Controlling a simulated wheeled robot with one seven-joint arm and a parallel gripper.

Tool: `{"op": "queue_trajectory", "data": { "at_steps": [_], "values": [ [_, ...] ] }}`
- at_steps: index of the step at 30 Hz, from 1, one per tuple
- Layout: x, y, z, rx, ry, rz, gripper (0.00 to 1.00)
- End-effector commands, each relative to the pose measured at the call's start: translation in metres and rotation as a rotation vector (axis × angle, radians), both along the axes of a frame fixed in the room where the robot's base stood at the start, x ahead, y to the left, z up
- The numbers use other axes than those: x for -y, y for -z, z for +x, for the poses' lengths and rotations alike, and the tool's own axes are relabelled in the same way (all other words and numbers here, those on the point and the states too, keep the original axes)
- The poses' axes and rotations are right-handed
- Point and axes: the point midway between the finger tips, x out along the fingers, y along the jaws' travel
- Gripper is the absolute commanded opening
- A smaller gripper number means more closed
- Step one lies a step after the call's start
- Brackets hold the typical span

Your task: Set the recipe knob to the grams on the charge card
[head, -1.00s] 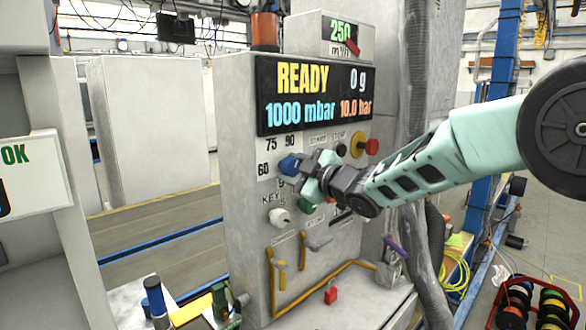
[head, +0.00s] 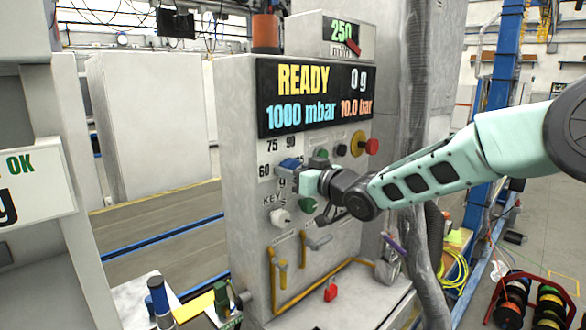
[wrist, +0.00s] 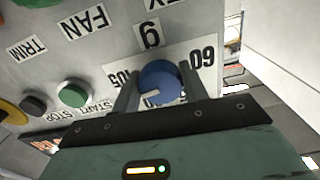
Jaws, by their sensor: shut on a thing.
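The blue recipe knob (head: 289,163) is on the front of the grey charging cabinet, with 60, 75 and 90 printed around it. In the wrist view the knob (wrist: 160,78) sits between both fingers, with a pale mark on its face. My gripper (head: 297,171) is shut on it; in the wrist view (wrist: 160,90) one finger is on each side. The wrist view shows 60 and a partly hidden number upside down beside the knob. A white card (head: 25,190) at the left edge shows green OK and a cut-off black character; its number is out of view.
The display (head: 314,96) reads READY, 0 g, 1000 mbar, 10.0 bar. A grey hose (head: 412,110) runs down the right.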

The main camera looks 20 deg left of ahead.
Motion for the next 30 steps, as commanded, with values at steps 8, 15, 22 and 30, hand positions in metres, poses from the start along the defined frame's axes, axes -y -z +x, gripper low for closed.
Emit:
{"op": "queue_trajectory", "data": {
  "at_steps": [8, 15, 22, 30],
  "values": [
    [0.001, 0.0025, 0.0003, -0.109, 0.002, 0.058, 0.21],
    [0.0003, 0.0028, -0.0003, -0.14, 0.001, 0.076, 0.21],
    [0.0002, 0.0032, -0.0005, -0.144, 0.001, 0.077, 0.21],
    [0.0, 0.0029, -0.0005, -0.142, 0.001, 0.078, 0.65]
  ]
}}
